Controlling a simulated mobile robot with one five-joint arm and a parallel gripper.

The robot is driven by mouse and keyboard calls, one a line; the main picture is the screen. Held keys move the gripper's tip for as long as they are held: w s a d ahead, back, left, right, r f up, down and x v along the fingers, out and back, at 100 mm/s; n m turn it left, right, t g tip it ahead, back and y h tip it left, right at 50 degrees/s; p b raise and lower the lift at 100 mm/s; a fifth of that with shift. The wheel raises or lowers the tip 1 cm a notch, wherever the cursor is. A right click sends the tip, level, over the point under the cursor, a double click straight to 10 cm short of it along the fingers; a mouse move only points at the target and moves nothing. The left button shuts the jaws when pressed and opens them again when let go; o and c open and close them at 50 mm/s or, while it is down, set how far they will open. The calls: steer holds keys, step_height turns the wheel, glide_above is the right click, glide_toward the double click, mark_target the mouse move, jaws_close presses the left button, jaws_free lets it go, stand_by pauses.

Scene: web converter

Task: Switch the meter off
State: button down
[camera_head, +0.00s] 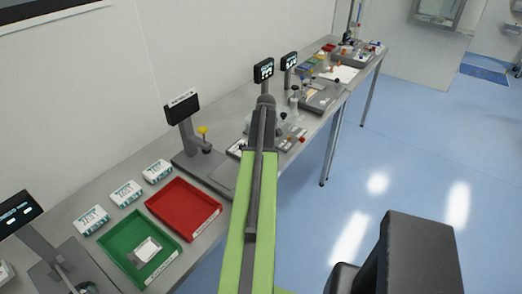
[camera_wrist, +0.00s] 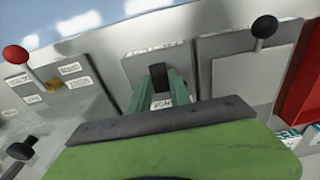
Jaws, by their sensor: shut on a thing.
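My gripper (camera_wrist: 163,88) has its two green fingers shut on a small dark piece (camera_wrist: 160,76) at a grey panel (camera_wrist: 150,58) in the wrist view. A small printed label shows just below that piece. In the head view my arm reaches over the bench and hides the gripper's fingertips and what they touch. A display (camera_head: 182,106) on a post left of the arm has a dark face. Two lit displays, one (camera_head: 264,70) above the arm's end and one (camera_head: 289,62) to its right, stand behind. I cannot tell which display is the meter.
A red-knobbed lever (camera_wrist: 16,55) and a black-knobbed lever (camera_wrist: 264,28) stand on either side of my gripper. A red tray (camera_head: 185,208) and a green tray (camera_head: 140,250) lie on the bench, with white boxes (camera_head: 126,192) behind. Blue floor (camera_head: 425,150) is open to the right.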

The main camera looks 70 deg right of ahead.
steer(key=c, duration=1.2)
jaws_free()
step_height(320, 180, up, 17)
steer(key=s+p, duration=0.1)
steer(key=p, duration=1.6)
steer(key=shift+s+a+r, duration=0.15)
steer(key=shift+a, duration=0.05)
